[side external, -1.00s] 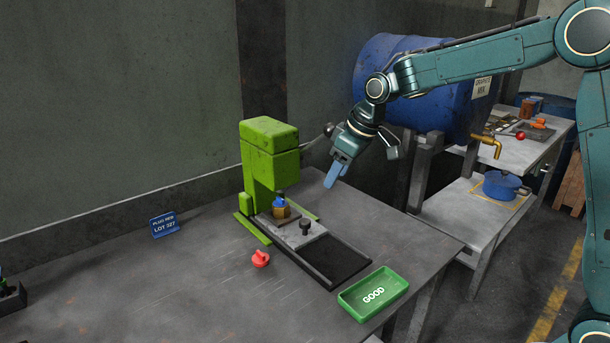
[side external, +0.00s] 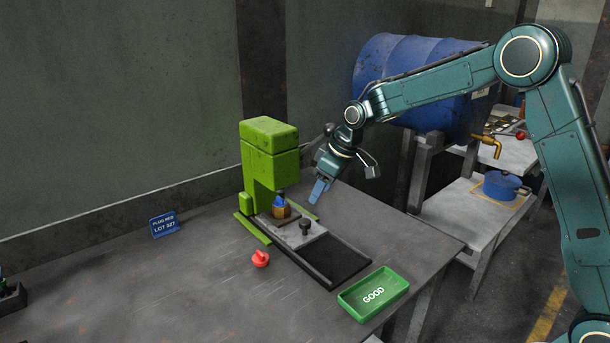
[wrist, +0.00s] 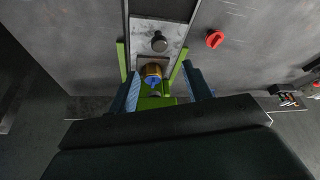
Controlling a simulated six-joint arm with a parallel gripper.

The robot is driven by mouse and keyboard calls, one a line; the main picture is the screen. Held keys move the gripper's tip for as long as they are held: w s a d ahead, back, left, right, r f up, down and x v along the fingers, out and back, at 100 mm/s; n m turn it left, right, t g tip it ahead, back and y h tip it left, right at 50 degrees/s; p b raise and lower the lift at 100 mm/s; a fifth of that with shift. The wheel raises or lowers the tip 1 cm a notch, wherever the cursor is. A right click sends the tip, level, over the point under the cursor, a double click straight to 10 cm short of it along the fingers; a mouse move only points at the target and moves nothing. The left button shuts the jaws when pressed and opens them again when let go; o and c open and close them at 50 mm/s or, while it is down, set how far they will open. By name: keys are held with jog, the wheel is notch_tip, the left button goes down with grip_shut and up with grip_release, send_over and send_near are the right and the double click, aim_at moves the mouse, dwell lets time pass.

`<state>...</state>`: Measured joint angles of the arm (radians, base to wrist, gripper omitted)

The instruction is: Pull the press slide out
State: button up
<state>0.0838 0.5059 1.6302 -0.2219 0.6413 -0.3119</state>
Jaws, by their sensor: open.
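The press slide (side external: 288,231) is a light grey plate on a dark rail frame in front of the green press (side external: 270,150). A dark knob (side external: 305,227) stands up from the slide. A brass and blue piece (side external: 281,207) sits at the slide's press end. My gripper (side external: 318,190) is open and empty, in the air above and behind the slide, close to the press. In the wrist view my gripper (wrist: 165,92) shows its two blue fingers apart, with the brass and blue piece (wrist: 152,74) between them in the picture and the knob (wrist: 159,41) beyond.
A red part (side external: 260,259) lies on the table beside the rail. A green GOOD tray (side external: 373,293) is near the table's right edge. The dark rail bed (side external: 338,259) in front of the slide is empty.

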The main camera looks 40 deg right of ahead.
aim_at(306, 221)
jog(key=x, duration=1)
jog(key=shift+w+f, duration=0.2)
jog(key=shift+f, duration=0.1)
grip_shut()
